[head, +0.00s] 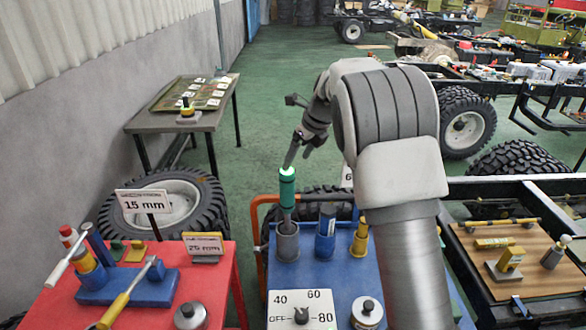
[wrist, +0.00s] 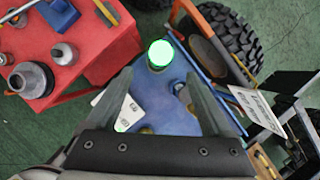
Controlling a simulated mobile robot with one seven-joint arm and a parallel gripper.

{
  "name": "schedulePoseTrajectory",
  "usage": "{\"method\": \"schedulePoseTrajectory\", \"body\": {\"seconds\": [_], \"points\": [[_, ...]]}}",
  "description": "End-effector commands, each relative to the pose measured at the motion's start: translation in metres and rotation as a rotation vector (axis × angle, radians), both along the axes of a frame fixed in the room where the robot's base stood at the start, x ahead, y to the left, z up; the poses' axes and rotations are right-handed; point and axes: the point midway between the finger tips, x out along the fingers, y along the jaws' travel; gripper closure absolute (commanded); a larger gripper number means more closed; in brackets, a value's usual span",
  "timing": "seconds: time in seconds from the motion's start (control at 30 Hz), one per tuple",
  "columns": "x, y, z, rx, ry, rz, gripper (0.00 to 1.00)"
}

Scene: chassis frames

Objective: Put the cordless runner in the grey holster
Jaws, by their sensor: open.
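The cordless runner (head: 287,190) is a green upright cylinder with a glowing pale green top. Its narrow lower end goes down into the grey holster (head: 287,245), a round cup on the blue cart top. In the wrist view the runner's bright round top (wrist: 160,54) shows just beyond and between the finger tips, and hides the rest of the runner. My gripper (head: 290,160) is directly above the runner, pointing down. In the wrist view my gripper (wrist: 160,76) has its fingers wide apart with nothing between them. The holster cannot be made out there.
A blue cup (head: 326,232) and a yellow piece (head: 360,238) stand right of the holster. A dial plate (head: 302,308) is in front. A red table (head: 215,285) with tools is at left; an orange rail (head: 256,225) runs along the cart's left.

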Motion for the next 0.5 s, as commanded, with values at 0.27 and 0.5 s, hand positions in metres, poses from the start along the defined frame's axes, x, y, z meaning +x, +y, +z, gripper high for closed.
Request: {"method": "schedulePoseTrajectory", "body": {"seconds": [0.27,0.5], "points": [[-0.005,-0.004,0.011,-0.004,-0.005,0.011,0.15],[-0.042,-0.022,0.051,-0.08,-0.093,0.215,0.15]]}}
